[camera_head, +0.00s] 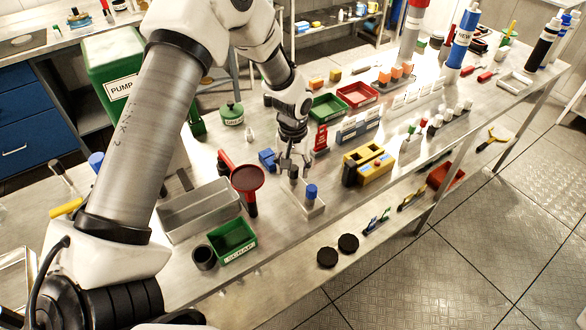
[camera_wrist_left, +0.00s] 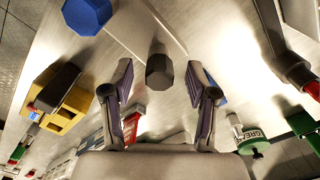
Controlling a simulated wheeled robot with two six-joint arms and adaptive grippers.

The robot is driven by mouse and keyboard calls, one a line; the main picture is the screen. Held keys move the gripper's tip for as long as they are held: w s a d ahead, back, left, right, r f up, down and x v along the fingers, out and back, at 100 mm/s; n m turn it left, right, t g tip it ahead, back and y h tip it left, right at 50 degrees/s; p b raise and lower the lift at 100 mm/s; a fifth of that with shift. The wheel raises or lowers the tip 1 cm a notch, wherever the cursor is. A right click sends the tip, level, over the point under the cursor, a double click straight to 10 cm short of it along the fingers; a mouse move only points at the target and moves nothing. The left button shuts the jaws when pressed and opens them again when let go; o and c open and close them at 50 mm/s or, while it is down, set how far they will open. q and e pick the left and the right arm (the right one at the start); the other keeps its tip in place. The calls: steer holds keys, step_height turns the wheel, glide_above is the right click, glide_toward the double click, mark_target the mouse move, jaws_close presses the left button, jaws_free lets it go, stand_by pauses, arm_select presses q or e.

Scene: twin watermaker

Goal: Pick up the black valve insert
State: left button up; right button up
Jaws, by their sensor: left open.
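The black valve insert (camera_wrist_left: 159,72) shows in the left wrist view as a dark, many-sided cap between the two fingertips, with a gap on each side. In the head view it is mostly hidden by my left gripper (camera_head: 293,170). That gripper points down over the pale holder block (camera_head: 312,211), with its fingers open and empty around or just above the insert; the exact height is hard to tell. A blue valve insert (camera_head: 311,192) stands at the near end of the same holder. It also shows in the left wrist view (camera_wrist_left: 87,15). My right gripper is not in view.
A red funnel-shaped part (camera_head: 249,178) and a blue part (camera_head: 267,159) stand left of the gripper. A yellow block (camera_head: 376,168) stands to the right. A green scrap bin (camera_head: 233,240) and a grey tray (camera_head: 200,209) lie nearer left. The bench's front edge is close.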

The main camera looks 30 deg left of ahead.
arm_select(q)
steer(key=shift+w+f, duration=0.2)
steer(key=shift+f, duration=0.3)
steer(key=shift+s+r, duration=0.1)
steer(key=shift+r, duration=0.05)
jaws_close()
steer(key=shift+r, duration=0.1)
